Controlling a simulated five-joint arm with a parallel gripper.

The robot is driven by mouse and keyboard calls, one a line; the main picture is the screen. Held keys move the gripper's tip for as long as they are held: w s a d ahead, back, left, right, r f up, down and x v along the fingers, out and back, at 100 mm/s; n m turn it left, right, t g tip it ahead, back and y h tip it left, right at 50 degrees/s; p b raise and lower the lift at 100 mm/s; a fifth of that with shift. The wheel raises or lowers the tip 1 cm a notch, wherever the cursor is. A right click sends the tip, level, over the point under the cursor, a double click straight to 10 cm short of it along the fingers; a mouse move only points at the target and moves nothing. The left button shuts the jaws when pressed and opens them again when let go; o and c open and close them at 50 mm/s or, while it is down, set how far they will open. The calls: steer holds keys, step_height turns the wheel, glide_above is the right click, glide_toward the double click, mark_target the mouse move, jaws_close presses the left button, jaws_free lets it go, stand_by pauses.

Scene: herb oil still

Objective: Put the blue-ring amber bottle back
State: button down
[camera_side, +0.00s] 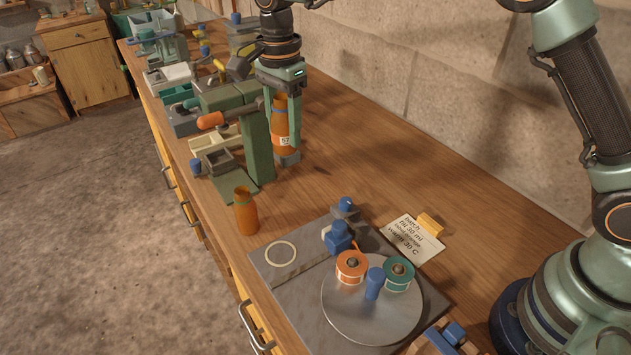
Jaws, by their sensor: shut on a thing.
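An amber bottle (281,138) with a white label is held upright between the fingers of my gripper (284,150). A bluish band seems to show near its top, partly covered by the fingers. My gripper points down, shut on this bottle, just right of the green press-like stand (257,143). I cannot tell whether the bottle's base touches the bench. A second amber bottle (246,212) stands upright on the bench nearer the camera, with no blue ring visible on it.
A grey plate (270,282) with a pale ring mark and a round metal disc (345,322) lies in front. The disc carries an orange roll (351,267) and a teal roll (398,273). A note card (412,240) lies behind. Trays line the bench's left edge; bench near the wall is clear.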

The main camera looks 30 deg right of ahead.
step_height(320, 180, down, 16)
steer(key=shift+r, duration=0.1)
stand_by(0.5)
steer(key=shift+c, duration=1.3)
jaws_free()
